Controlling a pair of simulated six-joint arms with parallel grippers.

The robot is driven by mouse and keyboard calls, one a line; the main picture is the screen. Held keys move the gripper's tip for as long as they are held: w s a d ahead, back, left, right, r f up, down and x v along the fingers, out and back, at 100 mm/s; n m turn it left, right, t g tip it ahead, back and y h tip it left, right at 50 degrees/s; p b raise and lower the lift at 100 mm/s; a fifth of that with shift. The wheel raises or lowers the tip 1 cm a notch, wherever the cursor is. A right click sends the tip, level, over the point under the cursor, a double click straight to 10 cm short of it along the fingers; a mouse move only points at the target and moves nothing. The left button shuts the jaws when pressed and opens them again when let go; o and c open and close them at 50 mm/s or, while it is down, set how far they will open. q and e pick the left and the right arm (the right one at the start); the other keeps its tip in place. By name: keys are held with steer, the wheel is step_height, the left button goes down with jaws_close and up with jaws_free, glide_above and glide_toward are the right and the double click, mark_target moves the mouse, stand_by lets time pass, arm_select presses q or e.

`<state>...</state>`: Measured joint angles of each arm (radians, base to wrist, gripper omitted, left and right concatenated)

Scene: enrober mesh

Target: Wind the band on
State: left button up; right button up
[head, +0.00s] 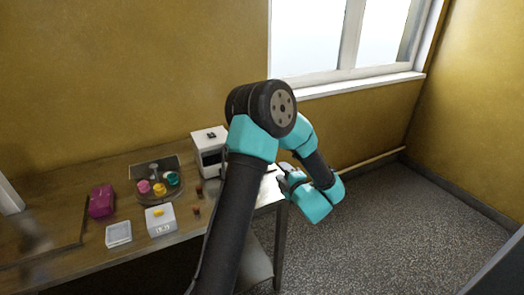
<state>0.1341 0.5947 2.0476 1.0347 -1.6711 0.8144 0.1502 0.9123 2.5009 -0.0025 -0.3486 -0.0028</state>
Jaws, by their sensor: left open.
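A white machine (209,146) with a dark front opening stands at the back right of the wooden table (75,255), partly hidden by my left arm. I cannot make out the band; it may be hidden behind the arm or too small to tell. My left gripper (283,178) is at the table's right end, to the right of the white machine and apart from it. It is small and partly covered by its own wrist, and it looks open and empty. My right gripper is not in view.
A dark round tray (176,194) holds pink, yellow and teal pieces. Open floor (400,230) lies right.

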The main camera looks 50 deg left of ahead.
arm_select(q)
steer(key=n, duration=1.7)
steer(key=x, duration=1.7)
steer(key=shift+a+f, duration=0.1)
steer(key=shift+a, duration=0.05)
jaws_close()
